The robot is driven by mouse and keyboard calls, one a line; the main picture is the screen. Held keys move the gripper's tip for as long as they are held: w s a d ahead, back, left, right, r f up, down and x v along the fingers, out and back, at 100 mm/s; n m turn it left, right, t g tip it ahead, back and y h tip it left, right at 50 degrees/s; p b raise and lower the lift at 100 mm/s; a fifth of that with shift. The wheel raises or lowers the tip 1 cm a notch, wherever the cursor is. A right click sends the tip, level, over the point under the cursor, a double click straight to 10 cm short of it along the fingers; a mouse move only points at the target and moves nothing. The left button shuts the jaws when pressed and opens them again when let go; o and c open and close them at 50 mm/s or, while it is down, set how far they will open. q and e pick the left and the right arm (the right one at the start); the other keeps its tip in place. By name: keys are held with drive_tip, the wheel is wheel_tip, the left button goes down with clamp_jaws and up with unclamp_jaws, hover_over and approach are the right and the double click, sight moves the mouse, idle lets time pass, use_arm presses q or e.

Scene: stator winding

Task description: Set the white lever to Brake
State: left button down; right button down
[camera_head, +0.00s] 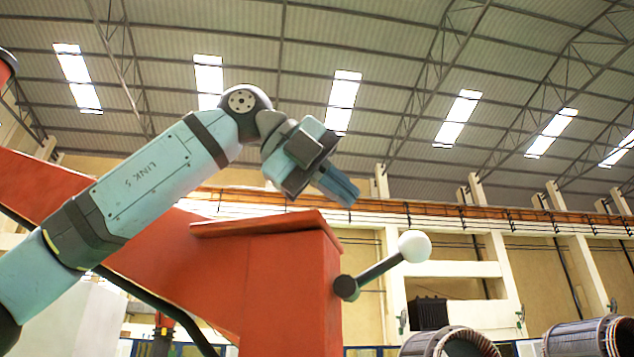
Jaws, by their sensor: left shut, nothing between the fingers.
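The white lever shows as a white ball knob (414,246) on a dark rod (380,268). The rod pivots at a dark hub on the right side of the red machine housing (290,290) and tilts up to the right. My left gripper (349,199) is shut and empty, pointing down to the right. In the picture it is above the housing's right edge, up and left of the knob, and apart from it. No Brake marking is visible. My right gripper is not in view.
A sloping red beam (170,255) joins the housing from the left, behind my left arm. Stator cylinders (450,343) and (585,337) stand at the lower right. The space around the knob looks clear.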

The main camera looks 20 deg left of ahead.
sight(384, 266)
use_arm(q)
drive_tip(key=p+x, duration=0.2)
drive_tip(key=x, duration=0.5)
drive_tip(key=shift+d+f, duration=0.1)
drive_tip(key=shift+f, duration=0.05)
